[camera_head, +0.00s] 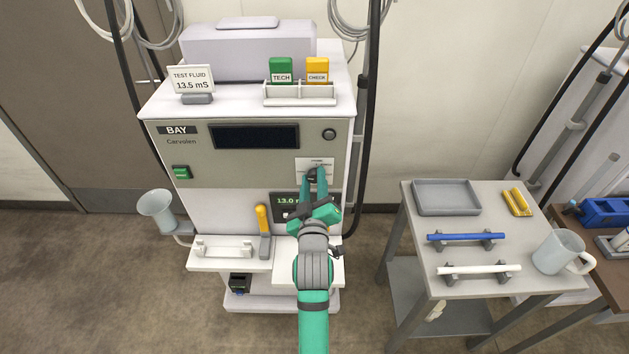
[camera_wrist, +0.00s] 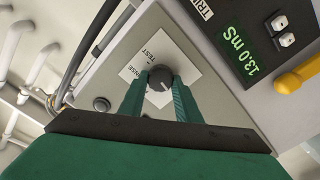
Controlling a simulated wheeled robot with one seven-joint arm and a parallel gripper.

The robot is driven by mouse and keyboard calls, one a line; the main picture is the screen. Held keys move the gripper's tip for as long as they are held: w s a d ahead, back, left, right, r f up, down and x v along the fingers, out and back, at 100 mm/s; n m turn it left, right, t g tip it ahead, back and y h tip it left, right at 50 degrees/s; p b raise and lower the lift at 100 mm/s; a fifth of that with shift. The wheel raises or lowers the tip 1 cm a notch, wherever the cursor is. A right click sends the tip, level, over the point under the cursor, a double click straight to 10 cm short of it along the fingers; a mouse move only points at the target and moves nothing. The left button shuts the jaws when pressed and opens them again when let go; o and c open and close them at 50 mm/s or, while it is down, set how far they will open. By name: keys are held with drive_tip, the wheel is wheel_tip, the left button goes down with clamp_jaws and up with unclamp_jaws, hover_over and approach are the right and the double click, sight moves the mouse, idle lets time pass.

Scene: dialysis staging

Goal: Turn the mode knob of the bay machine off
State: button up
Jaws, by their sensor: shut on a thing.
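The bay machine (camera_head: 230,168) stands ahead of me with a sign reading BAY. Its mode knob (camera_wrist: 160,83) is dark grey and round, on a white label with the words TEST and what looks like RINSE partly showing. In the head view the knob (camera_head: 312,174) is partly covered by my gripper. My gripper (camera_wrist: 160,92) is shut on the knob, with one green finger on each side of it. The label's OFF marking, if any, is hidden or too small to read.
A green readout (camera_wrist: 238,52) shows 13.0 mS. A yellow lever (camera_head: 263,220) stands left of my wrist above a white shelf. A grey side table (camera_head: 420,260) with a tray, bars and a mug stands at the right. A black hose runs down the machine's right side.

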drive_tip(key=shift+s+n, duration=0.1)
drive_tip(key=shift+n, duration=0.6)
drive_tip(key=shift+f, duration=0.1)
drive_tip(key=o, duration=1.1)
drive_tip(key=shift+c, duration=0.2)
drive_tip(key=s, duration=1)
drive_tip(key=shift+s, duration=0.35)
drive_tip(key=shift+w, duration=0.15)
